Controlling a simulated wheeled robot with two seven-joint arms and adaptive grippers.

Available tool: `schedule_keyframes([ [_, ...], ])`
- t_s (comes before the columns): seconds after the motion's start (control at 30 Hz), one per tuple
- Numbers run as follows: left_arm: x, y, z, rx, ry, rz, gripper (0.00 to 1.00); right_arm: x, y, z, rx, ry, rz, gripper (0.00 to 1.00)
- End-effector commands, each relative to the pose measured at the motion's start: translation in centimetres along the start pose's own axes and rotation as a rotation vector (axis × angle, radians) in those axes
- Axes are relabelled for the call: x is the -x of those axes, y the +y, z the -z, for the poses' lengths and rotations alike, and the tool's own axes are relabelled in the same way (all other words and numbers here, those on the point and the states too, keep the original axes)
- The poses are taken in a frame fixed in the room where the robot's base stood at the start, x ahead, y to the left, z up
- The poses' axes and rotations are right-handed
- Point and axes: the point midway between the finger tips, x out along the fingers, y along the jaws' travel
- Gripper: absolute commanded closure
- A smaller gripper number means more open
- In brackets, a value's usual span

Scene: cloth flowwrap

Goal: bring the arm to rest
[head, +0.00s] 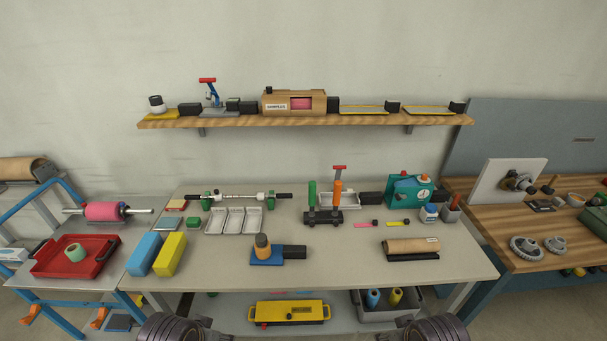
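A dark ribbed part of my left arm (172,328) shows at the bottom edge, left of the middle. A matching part of my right arm (437,328) shows at the bottom edge, right of the middle. Both are cut off by the frame and lie in front of the grey workbench (345,262). The fingers of both grippers are out of sight, so I cannot see whether they hold anything.
The bench holds a blue block (143,254), a yellow block (170,254), white trays (233,220), a brown roll (411,246) and a teal device (409,190). A red tray (48,268) stands left; a wooden bench (500,222) stands right.

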Motion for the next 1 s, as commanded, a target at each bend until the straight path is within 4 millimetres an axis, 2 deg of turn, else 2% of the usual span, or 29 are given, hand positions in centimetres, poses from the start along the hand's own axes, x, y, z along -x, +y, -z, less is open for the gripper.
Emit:
schedule_keyframes([
  [0.07, 0.0, -0.3, -0.5, 0.008, -0.006, 0.009, 0.4, 0.2, -0.2, -0.6, -0.019, -0.021, 0.01, 0.45],
  [0.57, -5.5, -0.1, -0.8, 0.004, -0.023, 0.003, 0.4, -5.3, -0.4, -1.0, -0.012, -0.034, 0.011, 0.45],
  [0.77, -9.5, 0.1, -1.7, 0.002, -0.038, 0.001, 0.4, -9.4, -0.6, -1.9, -0.01, -0.049, 0.013, 0.45],
  [1.0, -15.5, 0.4, -3.5, -0.001, -0.057, -0.003, 0.4, -15.3, -0.9, -3.8, -0.007, -0.068, 0.017, 0.45],
])
